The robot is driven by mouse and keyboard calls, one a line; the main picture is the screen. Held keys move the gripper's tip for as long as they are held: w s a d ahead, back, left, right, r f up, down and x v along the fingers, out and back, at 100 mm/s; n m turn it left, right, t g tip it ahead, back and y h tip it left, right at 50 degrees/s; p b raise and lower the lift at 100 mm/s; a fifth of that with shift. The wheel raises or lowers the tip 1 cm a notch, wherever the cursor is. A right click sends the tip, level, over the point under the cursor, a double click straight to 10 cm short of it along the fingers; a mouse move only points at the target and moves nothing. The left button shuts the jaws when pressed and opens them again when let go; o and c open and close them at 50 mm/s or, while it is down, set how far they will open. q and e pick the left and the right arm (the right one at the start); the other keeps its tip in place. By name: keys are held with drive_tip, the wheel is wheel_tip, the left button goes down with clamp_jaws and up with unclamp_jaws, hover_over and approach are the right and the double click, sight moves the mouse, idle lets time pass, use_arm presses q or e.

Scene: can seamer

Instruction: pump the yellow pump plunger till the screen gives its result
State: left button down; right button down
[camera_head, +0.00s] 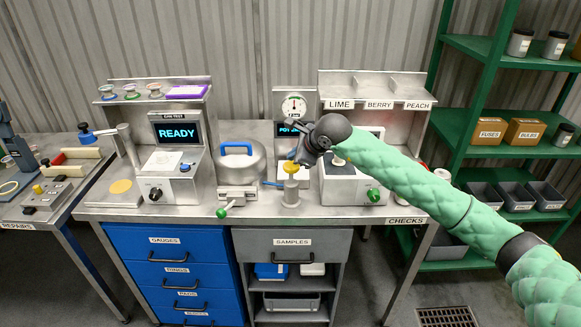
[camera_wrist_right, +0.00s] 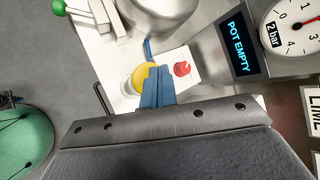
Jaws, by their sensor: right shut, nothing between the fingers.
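The yellow pump plunger (camera_head: 291,167) tops a metal cylinder on the middle of the bench; in the right wrist view its yellow cap (camera_wrist_right: 144,77) is partly hidden behind my fingers. My right gripper (camera_head: 298,158) is shut and empty, with its blue fingertips (camera_wrist_right: 157,88) over or close beside the cap; I cannot tell whether they touch. The screen (camera_wrist_right: 237,42) reads POT EMPTY, and in the head view the screen (camera_head: 286,129) is partly covered by my right wrist. My left gripper is not in view.
A round dial gauge (camera_head: 294,106) marked 2 bar stands above the screen. A red button (camera_wrist_right: 181,68) is beside the plunger. A lidded pot (camera_head: 240,165) with a blue handle stands to the left, near a READY screen (camera_head: 177,133). A machine with a green knob (camera_head: 374,194) stands right.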

sight(294, 166)
drive_tip(key=shift+r, duration=2.5)
